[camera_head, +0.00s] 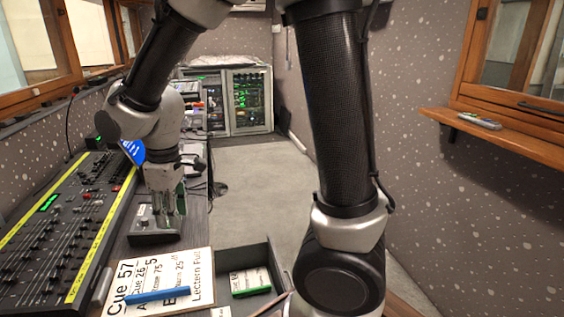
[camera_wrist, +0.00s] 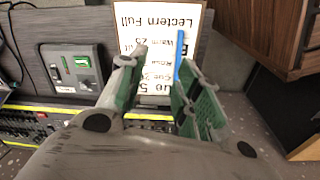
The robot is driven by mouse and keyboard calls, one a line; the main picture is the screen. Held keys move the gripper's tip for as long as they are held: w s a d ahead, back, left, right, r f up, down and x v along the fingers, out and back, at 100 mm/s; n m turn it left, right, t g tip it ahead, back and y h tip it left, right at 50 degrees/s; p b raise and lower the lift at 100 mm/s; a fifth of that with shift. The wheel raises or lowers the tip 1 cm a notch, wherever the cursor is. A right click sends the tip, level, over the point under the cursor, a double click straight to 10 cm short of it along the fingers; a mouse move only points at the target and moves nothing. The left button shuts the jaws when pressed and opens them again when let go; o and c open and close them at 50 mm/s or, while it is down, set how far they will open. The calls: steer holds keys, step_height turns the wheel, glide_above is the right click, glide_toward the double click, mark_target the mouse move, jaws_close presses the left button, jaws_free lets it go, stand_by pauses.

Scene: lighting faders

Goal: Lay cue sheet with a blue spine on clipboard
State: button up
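A white sheet with large black cue text (camera_head: 200,280) lies flat on the desk at the front; it also shows upside down in the wrist view (camera_wrist: 155,20). A blue bar (camera_head: 157,297) runs across its near part, and in the wrist view the bar (camera_wrist: 181,55) lies near the right finger. I cannot tell whether this bar is the sheet's spine or a separate thing. I cannot pick out a clipboard for certain. My gripper (camera_head: 174,213) points down beside a small grey box. Its green-padded fingers (camera_wrist: 162,62) are apart, with nothing held between them.
A fader console (camera_head: 65,225) fills the left. The small grey box (camera_head: 150,232) stands right behind the sheet. A dark open tray (camera_head: 262,255) at the right holds a paper with a green bar (camera_head: 250,291). Open floor (camera_head: 265,180) lies beyond.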

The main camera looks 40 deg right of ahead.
steer(key=s+d+r+m+t, duration=0.1)
steer(key=s+d+r+m, duration=0.25)
steer(key=d+r, duration=0.6)
steer(key=s+d+r+m+t, duration=0.1)
steer(key=s+d+m, duration=0.2)
steer(key=s+d, duration=0.3)
steer(key=s+d+r+m+t, duration=0.1)
steer(key=s+d+r+m, duration=0.1)
steer(key=s+d+m, duration=0.2)
steer(key=s+d, duration=0.2)
steer(key=d, duration=0.1)
steer(key=shift+r+h, duration=0.25)
steer(key=shift+h, duration=0.05)
steer(key=shift+d, duration=0.1)
